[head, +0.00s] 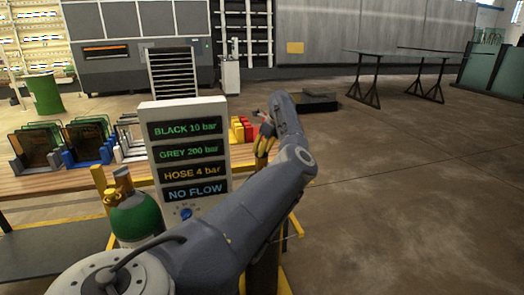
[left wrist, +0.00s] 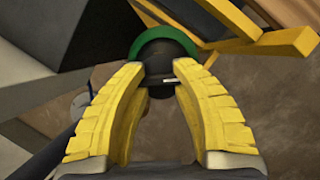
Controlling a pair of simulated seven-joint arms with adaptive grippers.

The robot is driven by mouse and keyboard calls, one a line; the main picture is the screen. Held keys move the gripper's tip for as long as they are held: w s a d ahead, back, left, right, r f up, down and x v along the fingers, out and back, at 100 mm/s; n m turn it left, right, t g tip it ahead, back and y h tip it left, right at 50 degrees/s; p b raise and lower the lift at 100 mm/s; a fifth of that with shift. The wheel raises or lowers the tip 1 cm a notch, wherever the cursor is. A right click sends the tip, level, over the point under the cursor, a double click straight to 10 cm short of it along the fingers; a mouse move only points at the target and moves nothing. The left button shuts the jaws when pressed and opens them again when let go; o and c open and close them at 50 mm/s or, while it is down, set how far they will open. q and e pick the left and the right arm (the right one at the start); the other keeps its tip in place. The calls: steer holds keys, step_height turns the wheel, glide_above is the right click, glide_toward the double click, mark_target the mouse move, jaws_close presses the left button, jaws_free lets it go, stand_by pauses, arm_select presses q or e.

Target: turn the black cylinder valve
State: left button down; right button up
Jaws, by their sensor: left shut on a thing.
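My left gripper (head: 264,142) reaches past the right side of the display panel in the head view. In the left wrist view its yellow fingers (left wrist: 163,90) are closed in on a dark round valve part (left wrist: 158,58) with a green band around its far side. A small white mark shows between the fingertips. The panel (head: 188,150) reads BLACK 10 bar, GREY 200 bar, HOSE 4 bar and NO FLOW. My arm hides most of the cylinder below the gripper in the head view. My right gripper is out of view.
A green-shouldered cylinder with a brass valve (head: 138,215) stands left of the panel. Yellow rails (left wrist: 265,40) run close to the gripper at the upper right of the wrist view. A wooden bench (head: 60,185) with racks lies behind.

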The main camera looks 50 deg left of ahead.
arm_select(q)
steer(key=shift+n+g, duration=0.3)
steer(key=shift+n, duration=0.4)
steer(key=c, duration=0.5)
jaws_free()
steer(key=shift+a, duration=0.1)
steer(key=shift+r, duration=0.15)
steer(key=v, duration=1.2)
steer(key=shift+s, duration=0.1)
